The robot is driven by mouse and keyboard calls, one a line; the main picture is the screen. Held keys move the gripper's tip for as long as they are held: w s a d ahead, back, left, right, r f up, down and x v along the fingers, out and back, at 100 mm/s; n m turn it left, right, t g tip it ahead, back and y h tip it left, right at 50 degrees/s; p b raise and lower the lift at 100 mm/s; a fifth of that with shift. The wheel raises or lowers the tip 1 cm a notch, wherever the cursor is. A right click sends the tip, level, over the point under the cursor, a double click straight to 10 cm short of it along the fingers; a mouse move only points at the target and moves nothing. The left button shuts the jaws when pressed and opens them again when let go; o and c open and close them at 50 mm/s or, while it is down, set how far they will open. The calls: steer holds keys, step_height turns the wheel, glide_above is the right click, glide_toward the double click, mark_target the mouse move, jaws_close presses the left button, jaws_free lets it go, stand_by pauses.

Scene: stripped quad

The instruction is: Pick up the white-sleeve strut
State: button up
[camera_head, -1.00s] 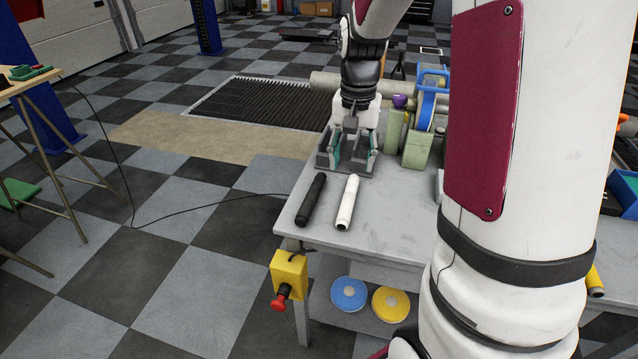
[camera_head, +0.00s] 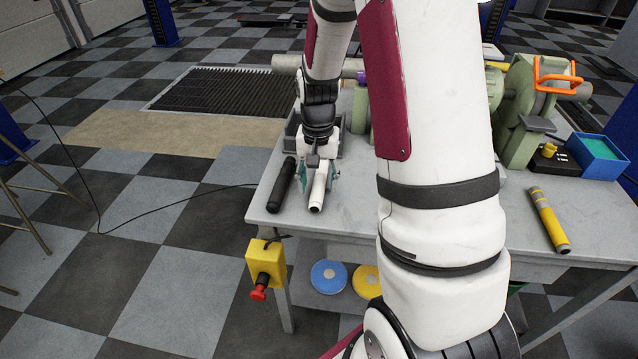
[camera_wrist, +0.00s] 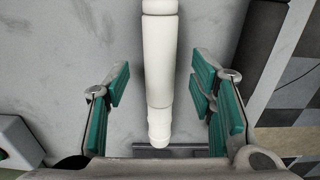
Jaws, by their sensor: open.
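The white-sleeve strut (camera_head: 320,190) lies on the grey workbench, its near end toward the bench's front edge. In the wrist view the strut (camera_wrist: 160,65) runs lengthwise between my two fingers, with a gap on each side. My gripper (camera_head: 317,178) is open above the strut, its teal pads on either side of it. The gripper also shows in the wrist view (camera_wrist: 163,92), and neither pad touches the strut there. The far part of the strut is hidden by my gripper in the head view.
A black strut (camera_head: 282,186) lies close to the left of the white one. A yellow strut (camera_head: 549,220) lies at the right of the workbench (camera_head: 350,216). A blue bin (camera_head: 597,158) and a green machine (camera_head: 520,110) stand at the back right. My arm hides the bench middle.

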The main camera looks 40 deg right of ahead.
steer(key=shift+f, duration=0.65)
jaws_close()
